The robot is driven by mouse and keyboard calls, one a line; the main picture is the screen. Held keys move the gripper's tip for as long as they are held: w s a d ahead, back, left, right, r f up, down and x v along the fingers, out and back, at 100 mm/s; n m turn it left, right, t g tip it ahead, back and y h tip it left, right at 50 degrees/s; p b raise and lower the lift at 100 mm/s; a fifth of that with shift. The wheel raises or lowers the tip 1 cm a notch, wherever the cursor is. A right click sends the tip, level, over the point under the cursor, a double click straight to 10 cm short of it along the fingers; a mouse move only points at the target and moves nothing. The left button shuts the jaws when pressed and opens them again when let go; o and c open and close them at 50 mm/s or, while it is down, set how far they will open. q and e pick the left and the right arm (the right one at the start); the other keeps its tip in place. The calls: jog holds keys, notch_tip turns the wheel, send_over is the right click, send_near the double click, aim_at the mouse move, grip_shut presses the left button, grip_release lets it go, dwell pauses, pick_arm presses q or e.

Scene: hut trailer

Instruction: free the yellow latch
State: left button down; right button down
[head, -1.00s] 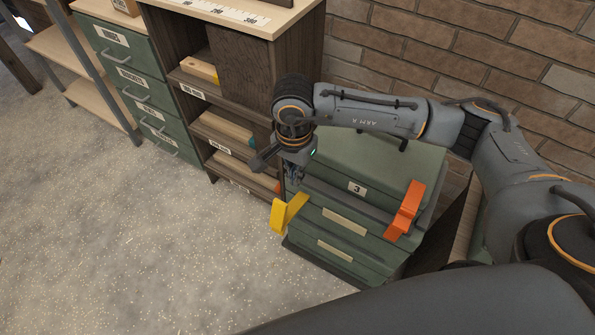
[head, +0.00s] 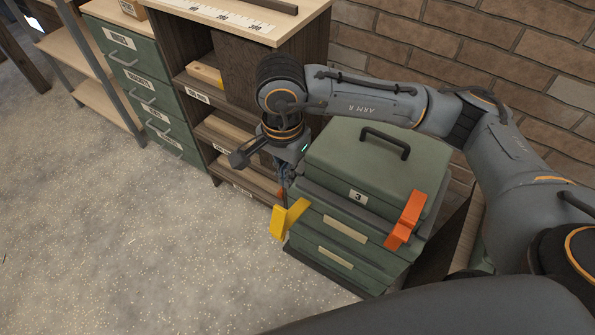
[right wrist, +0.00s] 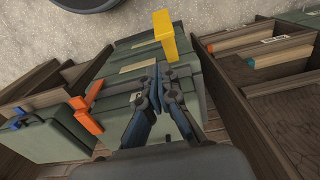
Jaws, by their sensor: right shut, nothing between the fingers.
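The yellow latch (head: 288,219) is on the left front edge of a green toolbox (head: 322,205) labelled 3. It stands out from the box front, and it also shows in the right wrist view (right wrist: 164,34). The orange latch (head: 405,220) lies against the box front at the right; it also shows in the right wrist view (right wrist: 87,107). My right gripper (head: 284,186) is just above and behind the yellow latch. In the right wrist view its fingers (right wrist: 158,84) are together and empty, apart from the yellow latch. My left gripper is not in view.
The toolbox lid has a black handle (head: 385,143). A wooden shelf unit (head: 222,125) with parts stands left of the box, with green drawers (head: 135,75) farther left. A brick wall (head: 480,60) is behind. Open floor (head: 130,250) lies in front and left.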

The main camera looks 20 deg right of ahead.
jog(key=shift+s+a+r, duration=0.55)
jog(key=shift+a+r, duration=0.05)
jog(key=shift+a, duration=0.15)
jog(key=shift+s+a+r, duration=0.55)
jog(key=shift+a, duration=0.15)
